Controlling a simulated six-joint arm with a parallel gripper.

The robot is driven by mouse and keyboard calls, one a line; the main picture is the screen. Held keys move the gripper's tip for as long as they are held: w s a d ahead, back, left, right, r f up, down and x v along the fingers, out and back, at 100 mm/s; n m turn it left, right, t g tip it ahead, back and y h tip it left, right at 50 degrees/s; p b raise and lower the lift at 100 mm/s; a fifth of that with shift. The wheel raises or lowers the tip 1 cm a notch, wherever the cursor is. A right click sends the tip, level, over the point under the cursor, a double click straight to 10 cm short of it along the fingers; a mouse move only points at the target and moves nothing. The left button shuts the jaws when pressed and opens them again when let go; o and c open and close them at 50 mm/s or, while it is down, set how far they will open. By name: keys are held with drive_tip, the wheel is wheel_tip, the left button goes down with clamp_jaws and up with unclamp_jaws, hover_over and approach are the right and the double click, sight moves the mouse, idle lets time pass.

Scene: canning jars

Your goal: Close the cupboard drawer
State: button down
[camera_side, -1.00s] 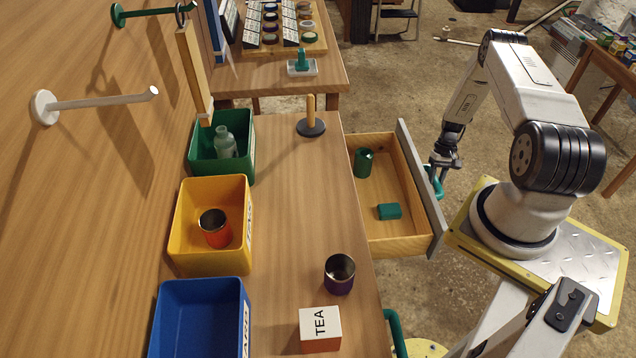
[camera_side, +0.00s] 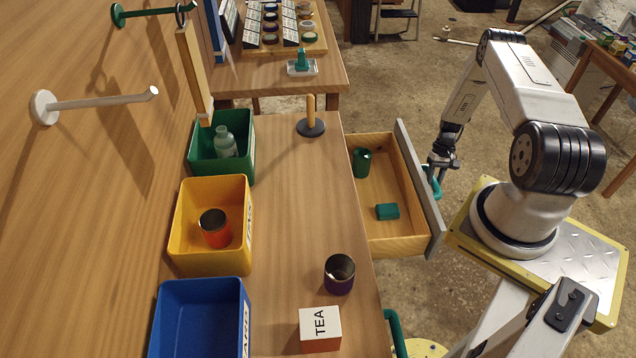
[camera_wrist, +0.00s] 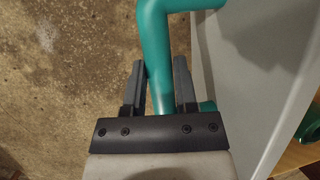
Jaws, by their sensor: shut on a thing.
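The cupboard drawer (camera_side: 408,243) stands open, pulled out to the right from under the bench top, with a grey front panel (camera_side: 418,188). A green cup (camera_side: 361,163) and a small teal block (camera_side: 387,211) lie inside it. My gripper (camera_side: 437,176) is at the outer side of the front panel, shut on the teal drawer handle (camera_side: 432,187). In the wrist view my gripper's two dark fingers (camera_wrist: 160,85) stand on either side of the handle (camera_wrist: 155,40), and the grey panel (camera_wrist: 235,70) is to the right.
Another teal handle (camera_side: 396,335) is below the bench edge.

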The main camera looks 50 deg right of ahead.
hover_over(362, 198)
drive_tip(key=shift+w, duration=0.15)
drive_tip(key=shift+c, duration=2)
unclamp_jaws()
drive_tip(key=shift+d, duration=0.1)
drive_tip(key=shift+r, duration=0.1)
drive_tip(key=s+v, duration=0.1)
drive_tip(key=v, duration=0.6)
drive_tip(key=shift+w+r, duration=0.3)
drive_tip(key=shift+w, duration=0.1)
drive_tip(key=shift+d, duration=0.15)
